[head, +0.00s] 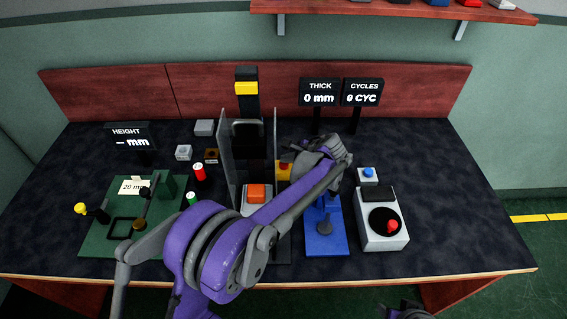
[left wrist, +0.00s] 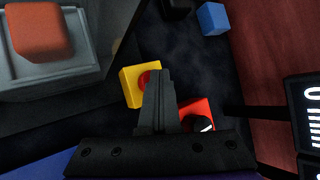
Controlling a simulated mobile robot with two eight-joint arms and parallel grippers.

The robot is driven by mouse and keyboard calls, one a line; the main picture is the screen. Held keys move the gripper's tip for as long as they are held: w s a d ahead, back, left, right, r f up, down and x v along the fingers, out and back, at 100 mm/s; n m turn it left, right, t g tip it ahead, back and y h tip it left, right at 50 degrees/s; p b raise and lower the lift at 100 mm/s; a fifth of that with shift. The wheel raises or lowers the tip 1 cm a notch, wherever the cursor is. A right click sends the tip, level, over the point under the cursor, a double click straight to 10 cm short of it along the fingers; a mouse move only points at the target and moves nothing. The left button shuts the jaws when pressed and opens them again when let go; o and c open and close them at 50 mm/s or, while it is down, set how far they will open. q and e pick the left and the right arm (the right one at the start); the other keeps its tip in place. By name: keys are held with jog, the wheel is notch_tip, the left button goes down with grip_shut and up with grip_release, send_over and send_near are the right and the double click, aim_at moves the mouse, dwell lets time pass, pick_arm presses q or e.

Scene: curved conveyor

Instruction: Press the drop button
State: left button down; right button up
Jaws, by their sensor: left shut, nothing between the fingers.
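A yellow box with a red button (head: 284,166) stands just right of the drop tower, and it also shows in the left wrist view (left wrist: 148,80). No label tells which is the drop button. My left gripper (left wrist: 160,76) is shut and empty, its fingertips overlapping the red button's edge in the wrist view. I cannot tell whether they touch. My right gripper (head: 402,311) shows only partly at the bottom edge.
A red box with a black knob (left wrist: 198,118) lies beside the left fingers. Clear tower panels (head: 226,160) stand left of the arm. A blue fixture (head: 326,235) and a white box with a red-knobbed dial (head: 368,236) are to the right. The table's right end is clear.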

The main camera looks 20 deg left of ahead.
pick_arm(q)
jog(key=shift+s+d+f, duration=0.15)
jog(key=shift+d+f, duration=0.1)
jog(key=shift+f, duration=0.4)
dwell(0.4)
jog(key=shift+d+r, duration=0.1)
jog(key=shift+r, duration=0.55)
jog(key=shift+w+d+r+p, duration=0.3)
jog(key=shift+w+p, duration=0.05)
jog(key=shift+p, duration=0.05)
jog(key=shift+r, duration=0.15)
jog(key=shift+a+r+p, duration=0.15)
jog(key=shift+r+p, duration=0.6)
jog(key=shift+r, duration=0.5)
jog(key=shift+a+r+p, duration=0.1)
jog(key=shift+r+p, duration=0.65)
jog(key=shift+r, duration=0.5)
